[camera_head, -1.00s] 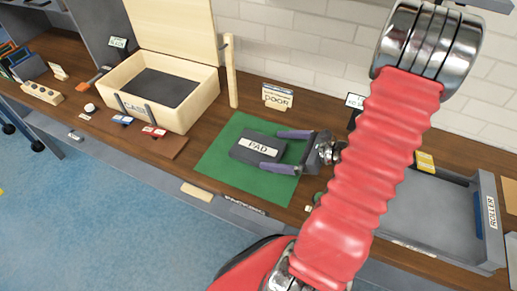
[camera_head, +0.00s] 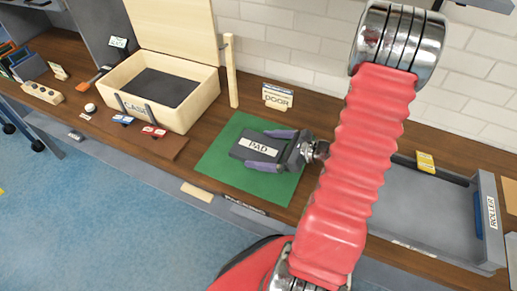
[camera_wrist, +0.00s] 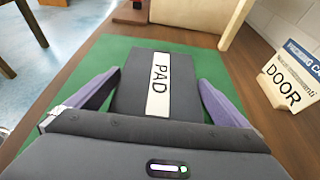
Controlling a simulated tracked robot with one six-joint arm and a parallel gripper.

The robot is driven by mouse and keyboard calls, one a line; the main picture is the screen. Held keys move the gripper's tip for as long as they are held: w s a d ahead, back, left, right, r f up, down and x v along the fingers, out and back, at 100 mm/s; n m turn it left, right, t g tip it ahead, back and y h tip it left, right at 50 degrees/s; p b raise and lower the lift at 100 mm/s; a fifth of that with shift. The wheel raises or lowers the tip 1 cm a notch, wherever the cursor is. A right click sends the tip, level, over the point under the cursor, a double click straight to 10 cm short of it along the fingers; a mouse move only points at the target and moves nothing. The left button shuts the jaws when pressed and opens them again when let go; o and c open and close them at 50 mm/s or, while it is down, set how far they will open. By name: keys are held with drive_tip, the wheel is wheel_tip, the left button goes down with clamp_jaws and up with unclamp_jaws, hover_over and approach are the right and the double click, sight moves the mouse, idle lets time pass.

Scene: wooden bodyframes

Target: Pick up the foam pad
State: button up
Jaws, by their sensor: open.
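The foam pad (camera_head: 257,147) is a dark grey block with a white "PAD" label. It lies on a green mat (camera_head: 225,169) on the wooden bench. My gripper (camera_head: 264,149) is open, with its two purple fingers on either side of the pad's near part. In the wrist view the pad (camera_wrist: 133,85) lies between the fingers, with a strip of green showing between it and each finger. The pad's near end is hidden behind the gripper body. Whether either finger touches the pad I cannot tell.
An open wooden case (camera_head: 198,99) with a dark lining stands left of the mat. A wooden post (camera_head: 231,72) and a "DOOR" sign (camera_head: 277,97) stand behind it. A grey tray (camera_head: 440,218) labelled "ROLLER" lies at the right.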

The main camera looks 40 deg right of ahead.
drive_tip(key=shift+w, duration=0.1)
drive_tip(key=shift+c, duration=0.5)
drive_tip(key=c, duration=0.6)
